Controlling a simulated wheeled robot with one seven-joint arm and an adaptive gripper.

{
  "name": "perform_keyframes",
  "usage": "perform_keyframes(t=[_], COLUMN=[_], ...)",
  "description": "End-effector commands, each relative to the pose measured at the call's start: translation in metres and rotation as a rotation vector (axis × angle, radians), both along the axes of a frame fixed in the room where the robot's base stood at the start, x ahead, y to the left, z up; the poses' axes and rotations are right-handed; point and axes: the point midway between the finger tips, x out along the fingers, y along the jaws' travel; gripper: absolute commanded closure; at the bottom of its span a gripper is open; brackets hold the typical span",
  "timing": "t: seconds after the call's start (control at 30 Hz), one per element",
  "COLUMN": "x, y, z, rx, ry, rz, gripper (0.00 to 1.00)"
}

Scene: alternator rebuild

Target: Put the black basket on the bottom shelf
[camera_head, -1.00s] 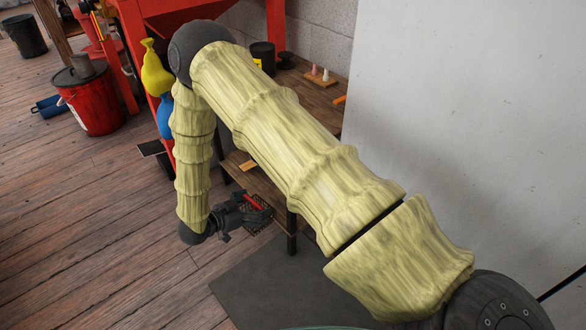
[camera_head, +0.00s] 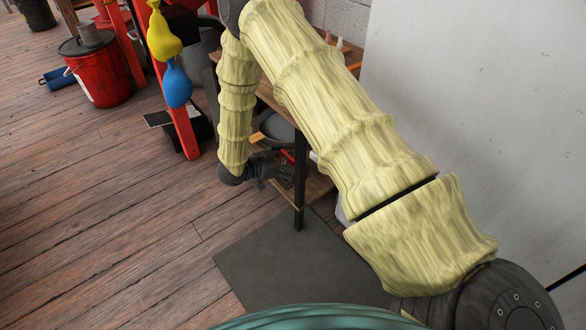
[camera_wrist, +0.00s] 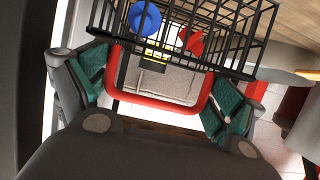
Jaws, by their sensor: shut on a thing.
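My gripper (camera_head: 268,168) is shut on the red handle (camera_wrist: 155,116) of the black wire basket (camera_wrist: 222,69). In the wrist view the green finger pads (camera_wrist: 160,90) sit at both sides of the handle, and blue and red items show through the basket's bars. In the head view the basket is mostly hidden behind my gripper and the table leg; a little red shows there. The wooden bottom shelf (camera_head: 314,188) is low under the wooden top (camera_head: 264,92), partly covered by my arm. I cannot tell whether the basket touches the shelf.
A dark table leg (camera_head: 300,190) stands close to my gripper. A grey round thing (camera_head: 277,129) is behind the gripper under the top. A grey mat (camera_head: 300,262) lies in front.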

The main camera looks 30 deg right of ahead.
Motion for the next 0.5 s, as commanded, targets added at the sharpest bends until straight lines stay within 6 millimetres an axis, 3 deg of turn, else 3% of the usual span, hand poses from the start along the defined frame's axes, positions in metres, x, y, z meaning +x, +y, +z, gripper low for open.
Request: perform_keyframes(t=[0.4,0.5], x=[0.009,0.009], y=[-0.025,-0.024], z=[-0.004,-0.015], rx=[-0.001,0.0], ry=[-0.002,0.0], rz=[-0.001,0.002], gripper=[0.37,0.37])
